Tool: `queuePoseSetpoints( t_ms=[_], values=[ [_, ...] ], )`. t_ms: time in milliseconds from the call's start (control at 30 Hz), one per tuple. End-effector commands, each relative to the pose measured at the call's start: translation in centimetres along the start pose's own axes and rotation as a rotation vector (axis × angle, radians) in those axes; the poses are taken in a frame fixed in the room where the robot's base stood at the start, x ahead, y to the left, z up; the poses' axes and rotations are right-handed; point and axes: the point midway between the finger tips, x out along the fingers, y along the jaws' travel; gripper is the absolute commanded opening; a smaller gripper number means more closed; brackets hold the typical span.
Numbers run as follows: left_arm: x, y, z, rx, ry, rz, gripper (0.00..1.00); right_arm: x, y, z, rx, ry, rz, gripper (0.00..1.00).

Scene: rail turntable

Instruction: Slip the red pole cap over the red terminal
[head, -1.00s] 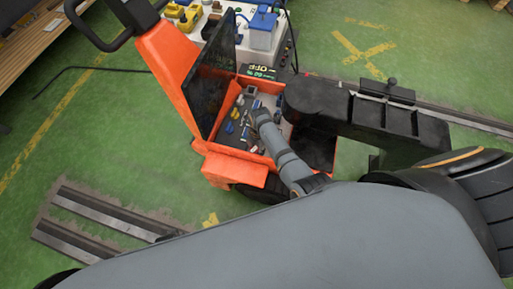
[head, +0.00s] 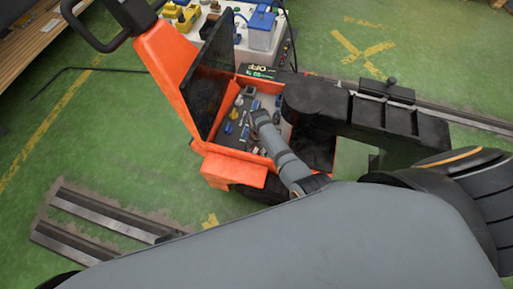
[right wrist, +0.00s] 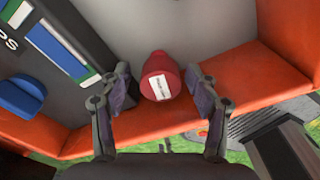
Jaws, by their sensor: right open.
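In the right wrist view, a red pole cap (right wrist: 160,76) with a rounded tip and a white label stands between the two fingers of my right gripper (right wrist: 157,84). The fingers are spread, one on each side of it, with gaps visible. Whether it covers a terminal cannot be seen, and no bare red terminal can be made out. In the head view my right arm (head: 283,153) reaches into the open compartment of the orange machine; the cap is too small to pick out there. My left gripper is not in view.
The orange compartment wall (right wrist: 262,74) runs close to the right finger. A dark panel with blue and white blocks (right wrist: 52,42) and a blue part (right wrist: 20,97) are at left. In the head view, an upright dark lid (head: 215,75) and a black housing (head: 345,110) flank the compartment.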

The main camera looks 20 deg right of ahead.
Motion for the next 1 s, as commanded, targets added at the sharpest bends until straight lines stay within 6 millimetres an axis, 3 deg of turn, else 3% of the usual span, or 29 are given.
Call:
queuePoseSetpoints(
  t_ms=[167,500,700,1000],
  values=[
    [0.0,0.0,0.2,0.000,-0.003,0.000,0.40,-2.6,0.1,-0.1,0.001,0.000,0.004,0.64],
    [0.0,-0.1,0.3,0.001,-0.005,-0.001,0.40,-10.2,0.0,0.0,0.000,0.000,0.002,0.64],
    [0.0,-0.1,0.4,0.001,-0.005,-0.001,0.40,-11.7,-0.1,0.0,0.000,0.000,-0.001,0.64],
    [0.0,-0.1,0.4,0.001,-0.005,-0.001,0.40,-11.8,-0.1,0.0,0.000,0.000,-0.001,0.64]
  ],
)
